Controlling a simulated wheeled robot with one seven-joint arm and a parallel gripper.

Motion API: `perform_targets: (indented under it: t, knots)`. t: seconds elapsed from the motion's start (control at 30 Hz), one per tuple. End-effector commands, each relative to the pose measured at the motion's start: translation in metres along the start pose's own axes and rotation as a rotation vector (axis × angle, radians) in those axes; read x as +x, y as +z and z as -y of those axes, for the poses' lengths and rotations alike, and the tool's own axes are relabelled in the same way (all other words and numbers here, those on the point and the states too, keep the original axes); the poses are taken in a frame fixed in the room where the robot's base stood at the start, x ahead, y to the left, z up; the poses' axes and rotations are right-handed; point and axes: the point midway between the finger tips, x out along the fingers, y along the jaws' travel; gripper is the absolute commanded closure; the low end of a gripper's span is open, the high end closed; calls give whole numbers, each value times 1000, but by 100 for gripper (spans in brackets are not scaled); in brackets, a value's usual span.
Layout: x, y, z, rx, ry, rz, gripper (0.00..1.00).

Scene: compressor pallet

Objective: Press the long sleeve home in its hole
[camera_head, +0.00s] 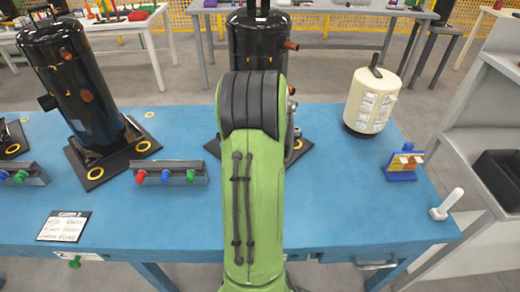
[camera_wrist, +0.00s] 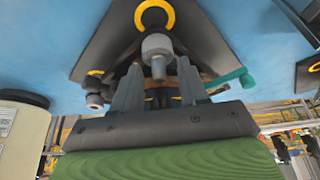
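A pale grey sleeve (camera_wrist: 157,48) with a wide collar and a narrower stem shows in the wrist view. It is in front of the yellow-ringed corner of a dark base plate (camera_wrist: 200,35); how deep it sits in any hole cannot be told. My gripper (camera_wrist: 158,65) has its two grey fingers apart, one on each side of the stem, with gaps showing beside it. Contact with the collar cannot be told. In the head view my green arm hides the gripper and this sleeve.
The middle black compressor (camera_head: 257,42) stands behind my arm; another (camera_head: 72,80) stands at left. A cream tank (camera_head: 372,101), a blue block with orange parts (camera_head: 403,162) and a button box (camera_head: 170,174) are on the blue table (camera_head: 340,215). A teal bar (camera_wrist: 230,80) is beside my gripper.

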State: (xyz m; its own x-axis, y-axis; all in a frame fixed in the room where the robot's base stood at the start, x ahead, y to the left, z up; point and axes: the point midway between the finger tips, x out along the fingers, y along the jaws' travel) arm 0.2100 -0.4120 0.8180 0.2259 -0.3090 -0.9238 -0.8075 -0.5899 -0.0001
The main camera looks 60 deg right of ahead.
Motion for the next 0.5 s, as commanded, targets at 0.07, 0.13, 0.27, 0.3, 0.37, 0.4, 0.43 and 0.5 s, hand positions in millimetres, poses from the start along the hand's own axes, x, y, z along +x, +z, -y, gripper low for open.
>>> perform_targets:
  t: [0.07,0.13,0.27,0.3,0.37,0.4,0.43,0.5]
  knots:
    - [0,0,0,0,0,0,56]
    - [0,0,0,0,0,0,56]
    - [-2,0,0,0,0,0,56]
    - [-5,-1,0,0,0,-1,56]
    - [-15,-1,0,0,0,-2,56]
    - [-24,-2,0,0,0,-2,56]
    - [-32,-2,0,0,0,-4,56]
    - [-53,-3,0,0,0,-5,56]
